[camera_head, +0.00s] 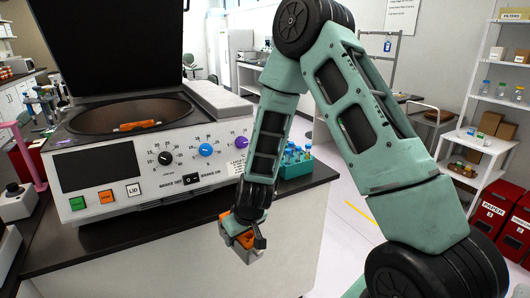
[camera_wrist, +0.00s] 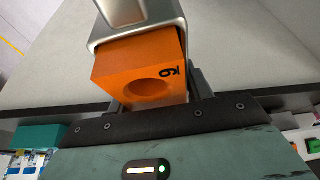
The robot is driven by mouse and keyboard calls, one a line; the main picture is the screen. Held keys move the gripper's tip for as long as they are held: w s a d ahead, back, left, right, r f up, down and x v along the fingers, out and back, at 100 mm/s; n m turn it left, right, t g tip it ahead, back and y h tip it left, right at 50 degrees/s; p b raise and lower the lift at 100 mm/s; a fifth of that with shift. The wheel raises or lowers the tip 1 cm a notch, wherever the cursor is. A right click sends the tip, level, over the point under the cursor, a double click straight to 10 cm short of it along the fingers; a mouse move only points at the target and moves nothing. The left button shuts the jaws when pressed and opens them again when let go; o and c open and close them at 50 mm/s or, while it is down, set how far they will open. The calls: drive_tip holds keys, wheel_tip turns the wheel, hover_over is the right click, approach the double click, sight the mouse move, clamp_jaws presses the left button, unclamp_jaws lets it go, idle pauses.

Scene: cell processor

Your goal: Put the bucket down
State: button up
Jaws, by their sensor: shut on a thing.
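The bucket is a grey metal holder (camera_wrist: 140,20) with an orange insert (camera_wrist: 122,68) that has a round hole and a black mark reading like 6 or 9. My gripper (camera_wrist: 154,98) is shut on it, with a dark finger on each side of the insert. In the head view my gripper (camera_head: 243,232) hangs low in the middle with the bucket (camera_head: 249,253) tilted in it. The bucket appears in front of the white cabinet face, touching nothing that I can see but the gripper. Its far end is cut off in the wrist view.
A centrifuge (camera_head: 120,181) with its lid raised stands on the black counter (camera_head: 95,240); an orange piece (camera_head: 137,125) shows in its bowl. A teal tube rack (camera_head: 296,168) stands to its right. The counter strip before the centrifuge is bare. Shelves (camera_head: 485,140) and red bins (camera_head: 490,216) stand far right.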

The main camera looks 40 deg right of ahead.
wheel_tip(320, 180, up, 9)
drive_tip(key=p, duration=0.8)
drive_tip(key=shift+p, duration=0.3)
drive_tip(key=shift+w+r, duration=0.1)
drive_tip(key=shift+r, duration=0.05)
